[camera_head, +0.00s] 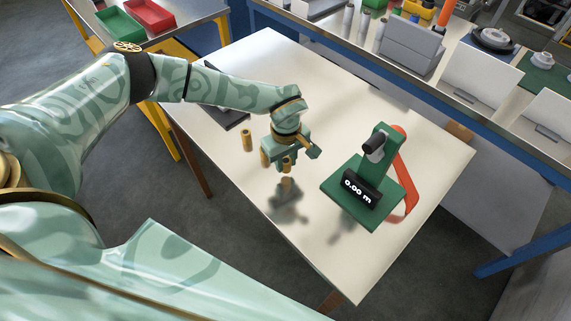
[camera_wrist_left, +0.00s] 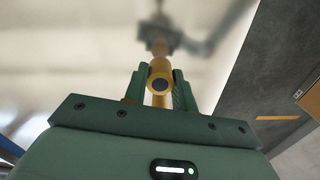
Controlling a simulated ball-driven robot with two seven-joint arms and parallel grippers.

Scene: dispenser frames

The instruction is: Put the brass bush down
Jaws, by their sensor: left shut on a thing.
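My left gripper (camera_head: 279,160) is over the middle of the pale table (camera_head: 310,75) and is shut on the brass bush (camera_head: 287,164). In the left wrist view the bush (camera_wrist_left: 160,78) sits between the two green fingers, its round end with a dark bore facing the camera. In the head view the bush is low over the tabletop, with the gripper's reflection below it. I cannot tell whether it touches the table. A second brass cylinder (camera_head: 247,139) stands upright on the table, left of the gripper. My right gripper is not in view.
A green gauge stand (camera_head: 345,203) with a display reading 0.00 stands to the right of the gripper, an orange-red part behind it. A dark flat thing (camera_head: 239,120) lies partly behind my left arm. The table's near part is clear. A bench with equipment (camera_head: 412,45) runs behind.

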